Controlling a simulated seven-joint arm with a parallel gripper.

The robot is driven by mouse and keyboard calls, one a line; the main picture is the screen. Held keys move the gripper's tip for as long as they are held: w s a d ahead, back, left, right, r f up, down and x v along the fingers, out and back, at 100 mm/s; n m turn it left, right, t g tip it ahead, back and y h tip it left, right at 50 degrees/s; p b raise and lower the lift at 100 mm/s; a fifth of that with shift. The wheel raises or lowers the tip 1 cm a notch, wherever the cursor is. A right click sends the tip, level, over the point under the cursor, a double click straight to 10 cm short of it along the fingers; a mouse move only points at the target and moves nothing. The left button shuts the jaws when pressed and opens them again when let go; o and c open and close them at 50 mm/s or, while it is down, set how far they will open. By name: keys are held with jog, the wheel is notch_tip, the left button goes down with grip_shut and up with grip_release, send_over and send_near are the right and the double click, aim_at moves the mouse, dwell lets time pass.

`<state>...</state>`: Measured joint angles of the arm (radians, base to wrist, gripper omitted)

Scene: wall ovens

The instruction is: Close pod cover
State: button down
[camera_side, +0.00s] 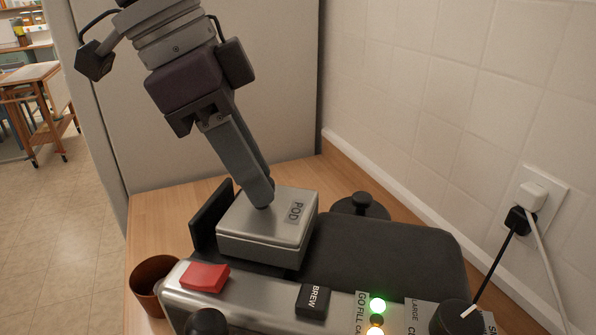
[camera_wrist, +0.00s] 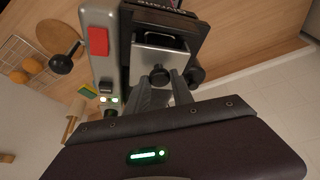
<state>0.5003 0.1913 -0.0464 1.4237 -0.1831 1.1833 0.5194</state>
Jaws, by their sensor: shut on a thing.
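The pod cover (camera_side: 283,203) is a silver square lid marked POD on top of the coffee machine. In the side view it lies nearly flat on the block below; I cannot tell whether it is fully seated. My gripper (camera_side: 262,198) reaches down at a tilt, fingertips at the cover's upper face. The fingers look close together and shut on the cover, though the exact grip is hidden. In the wrist view the fingers (camera_wrist: 167,90) meet a dark round knob (camera_wrist: 158,75) beside silver metal (camera_wrist: 145,58).
The machine's front has a red button (camera_side: 205,277), a black BREW switch (camera_side: 313,300), a lit green lamp (camera_side: 377,305) and a dark dial (camera_side: 456,318). A brown cup (camera_side: 152,283) stands at left. A tiled wall (camera_side: 450,90) and plugged-in cords (camera_side: 520,220) are at right.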

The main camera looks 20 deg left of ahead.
jog(key=shift+s+a, duration=0.1)
jog(key=shift+a, duration=1.15)
jog(key=c, duration=1.1)
grip_release()
jog(key=v, duration=0.7)
jog(key=shift+s, duration=0.1)
